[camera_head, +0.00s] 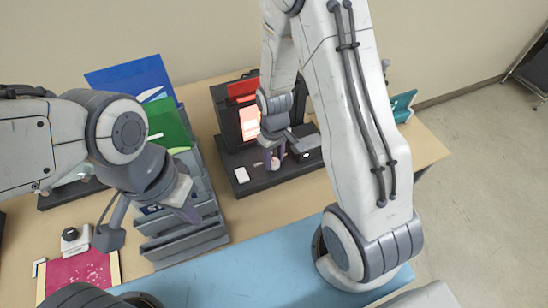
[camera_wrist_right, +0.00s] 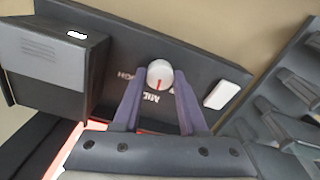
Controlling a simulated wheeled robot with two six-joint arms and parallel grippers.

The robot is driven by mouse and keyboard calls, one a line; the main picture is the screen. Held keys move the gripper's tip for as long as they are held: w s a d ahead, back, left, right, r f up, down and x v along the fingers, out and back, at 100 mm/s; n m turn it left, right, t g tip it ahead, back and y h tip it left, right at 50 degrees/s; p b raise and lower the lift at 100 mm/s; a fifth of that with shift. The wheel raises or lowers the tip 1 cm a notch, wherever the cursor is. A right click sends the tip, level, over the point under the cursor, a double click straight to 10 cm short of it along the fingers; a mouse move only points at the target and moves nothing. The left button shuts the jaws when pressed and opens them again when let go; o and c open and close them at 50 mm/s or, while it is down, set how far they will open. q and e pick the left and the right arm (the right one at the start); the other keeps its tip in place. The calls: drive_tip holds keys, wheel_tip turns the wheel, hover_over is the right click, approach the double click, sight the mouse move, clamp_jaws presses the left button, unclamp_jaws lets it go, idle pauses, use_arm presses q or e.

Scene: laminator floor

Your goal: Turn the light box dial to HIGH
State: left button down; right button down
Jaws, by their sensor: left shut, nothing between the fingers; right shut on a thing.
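The light box (camera_head: 230,120) is dark, with a lit window and a low black base. Its round white dial (camera_wrist_right: 160,75) has a red pointer line, which points down in the right wrist view, toward the printed MID label. A partly hidden label, which looks like HIGH, is to the dial's left there. My right gripper (camera_head: 274,160) is over the base, shut on the dial; its fingertips (camera_wrist_right: 160,82) are on either side of it.
A white rocker or button (camera_head: 242,174) sits on the base beside the dial. The grey rack (camera_head: 185,245) with blue and green folders stands to the left. A red sheet (camera_head: 80,270) and a small device (camera_head: 75,239) lie at lower left. A blue mat (camera_head: 250,270) covers the front.

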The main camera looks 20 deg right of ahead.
sight(274, 162)
drive_tip(key=m, duration=0.7)
drive_tip(key=shift+w, duration=0.1)
drive_tip(key=m, duration=0.6)
drive_tip(key=shift+r+m, duration=0.1)
drive_tip(key=shift+m, duration=0.3)
drive_tip(key=shift+c, duration=2.2)
unclamp_jaws()
wheel_tip(274, 162, up, 10)
drive_tip(key=shift+r+b, duration=0.2)
drive_tip(key=shift+b, duration=0.25)
